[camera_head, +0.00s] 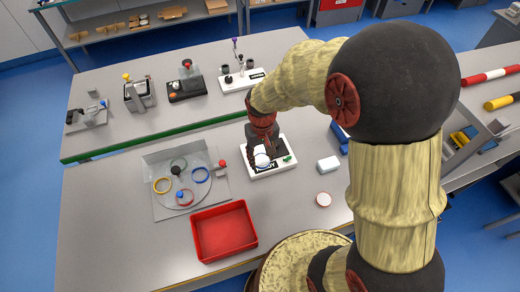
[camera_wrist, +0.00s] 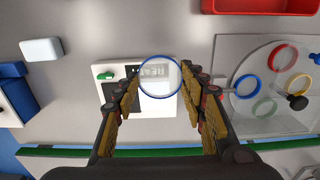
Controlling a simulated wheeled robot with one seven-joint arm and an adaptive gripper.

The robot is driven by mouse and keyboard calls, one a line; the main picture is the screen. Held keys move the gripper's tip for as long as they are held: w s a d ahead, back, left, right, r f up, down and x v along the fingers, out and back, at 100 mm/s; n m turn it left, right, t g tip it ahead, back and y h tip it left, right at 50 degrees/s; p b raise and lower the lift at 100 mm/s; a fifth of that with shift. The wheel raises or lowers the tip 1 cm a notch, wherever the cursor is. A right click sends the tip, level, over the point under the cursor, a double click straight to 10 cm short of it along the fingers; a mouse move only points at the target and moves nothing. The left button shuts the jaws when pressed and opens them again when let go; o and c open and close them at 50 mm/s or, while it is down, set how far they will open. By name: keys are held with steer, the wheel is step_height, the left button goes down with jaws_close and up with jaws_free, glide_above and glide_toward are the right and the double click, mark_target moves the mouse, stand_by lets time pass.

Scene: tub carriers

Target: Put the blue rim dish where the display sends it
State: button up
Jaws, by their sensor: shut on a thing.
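The blue rim dish (camera_wrist: 160,76) is a small round dish with a blue edge; in the head view it is a pale disc (camera_head: 261,160) at my fingertips. My gripper (camera_head: 262,155) is shut on it, with one finger on each side in the wrist view (camera_wrist: 160,84). It is over a white device (camera_head: 283,163) with a dark panel, a green part and a display (camera_head: 266,168); the dish and fingers hide part of its lettering, of which "DY" shows. To the left, a turntable plate (camera_head: 172,197) carries yellow (camera_head: 162,185), green (camera_head: 179,164), blue (camera_head: 200,175) and red (camera_head: 185,197) rings.
A red tub (camera_head: 223,231) stands at the table front. Several devices stand behind the green strip (camera_head: 130,149). Bare table lies between the tub and the red-rimmed dish.

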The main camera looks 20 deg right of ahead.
steer(key=shift+s+a+r, duration=0.2)
steer(key=shift+s+r, duration=0.2)
steer(key=shift+s, duration=0.4)
steer(key=shift+s+a+r, duration=0.15)
steer(key=shift+s+r, duration=0.2)
steer(key=shift+s, duration=0.45)
